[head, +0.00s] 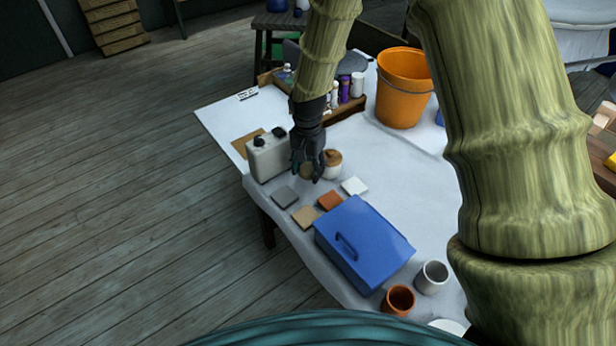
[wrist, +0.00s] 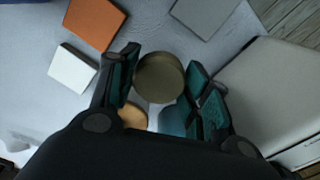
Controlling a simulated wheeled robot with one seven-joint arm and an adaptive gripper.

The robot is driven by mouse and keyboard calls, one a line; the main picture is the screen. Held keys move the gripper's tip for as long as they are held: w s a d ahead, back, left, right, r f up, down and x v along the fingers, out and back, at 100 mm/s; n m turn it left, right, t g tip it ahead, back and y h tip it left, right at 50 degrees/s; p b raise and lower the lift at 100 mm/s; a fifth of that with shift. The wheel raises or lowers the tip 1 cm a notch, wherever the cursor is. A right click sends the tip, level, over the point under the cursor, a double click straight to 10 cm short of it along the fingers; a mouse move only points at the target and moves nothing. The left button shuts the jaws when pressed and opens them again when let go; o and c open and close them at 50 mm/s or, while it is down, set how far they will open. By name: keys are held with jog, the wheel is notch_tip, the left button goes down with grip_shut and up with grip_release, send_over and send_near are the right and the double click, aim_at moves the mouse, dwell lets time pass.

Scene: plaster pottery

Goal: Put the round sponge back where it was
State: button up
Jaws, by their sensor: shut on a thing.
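The round sponge (wrist: 158,77), a tan-brown disc, sits between the two fingers of my gripper (wrist: 160,92) in the wrist view. My gripper is shut on it. In the head view my gripper (head: 309,175) is over the white table, and the sponge (head: 306,171) shows only partly behind the dark fingers. I cannot tell whether the sponge touches the table.
A brown-topped pale jar (head: 332,164) stands close right of my gripper. A beige canister (head: 267,156) stands close left. Several square tiles (head: 330,200) lie in front, then a blue box (head: 362,243). An orange bucket (head: 403,88) and a bottle tray (head: 348,108) stand behind.

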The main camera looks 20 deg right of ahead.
aim_at(308, 185)
jog(key=shift+f+p, duration=0.35)
jog(key=shift+f, duration=1.8)
jog(key=shift+f, duration=0.15)
jog(key=o, duration=1)
jog(key=shift+c, duration=0.2)
jog(key=shift+r+b, duration=1.1)
jog(key=shift+r, duration=5.1)
